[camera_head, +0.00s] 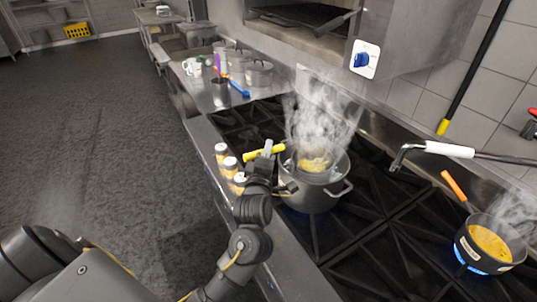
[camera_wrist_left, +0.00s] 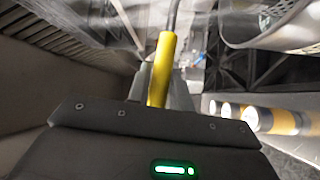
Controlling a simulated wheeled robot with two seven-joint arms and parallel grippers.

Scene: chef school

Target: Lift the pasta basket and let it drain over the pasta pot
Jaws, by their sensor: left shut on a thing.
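A steel pasta pot (camera_head: 313,199) stands on the black stove grate, with steam rising from it. The pasta basket (camera_head: 314,167) shows at the mouth of the pot with yellow pasta in it. Its yellow handle (camera_head: 262,152) points left past the pot's rim; the handle also shows in the left wrist view (camera_wrist_left: 161,68). My left gripper (camera_head: 267,150) is shut on this handle, left of the pot. How far the basket sits inside the pot is hard to tell through the steam. My right gripper is not in view.
A pan (camera_head: 490,244) of yellow food with an orange handle steams over a blue flame at the right. Several spice jars (camera_head: 230,167) stand on the front edge by my left arm. A white-banded faucet (camera_head: 449,149) reaches in from the right.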

